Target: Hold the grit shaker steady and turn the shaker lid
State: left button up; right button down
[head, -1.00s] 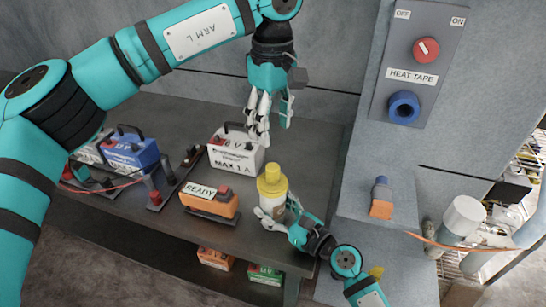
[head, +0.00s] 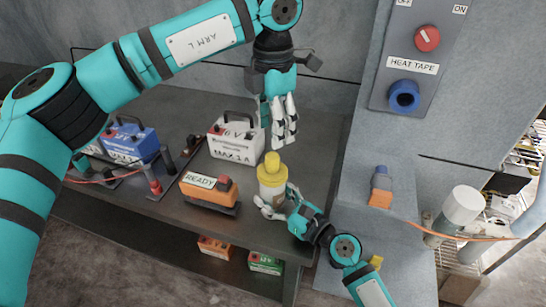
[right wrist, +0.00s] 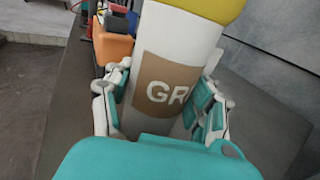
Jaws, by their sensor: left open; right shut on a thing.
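The grit shaker (head: 271,191) stands upright near the front right of the dark table. My left gripper (head: 278,140) hangs above and slightly behind the lid, fingers pointing down, open and empty. It looks apart from the lid.
A white battery box (head: 235,140), an orange "READY" box (head: 209,190) and a blue battery (head: 130,142) stand on the table to the left. A wall panel (head: 415,65) with a red knob and blue socket is at upper right. Boxes sit on the lower shelf.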

aim_at(273, 156)
pick_arm(q)
notch_tip(273, 156, down, 9)
jog(key=shift+r, duration=0.1)
dwell(0.3)
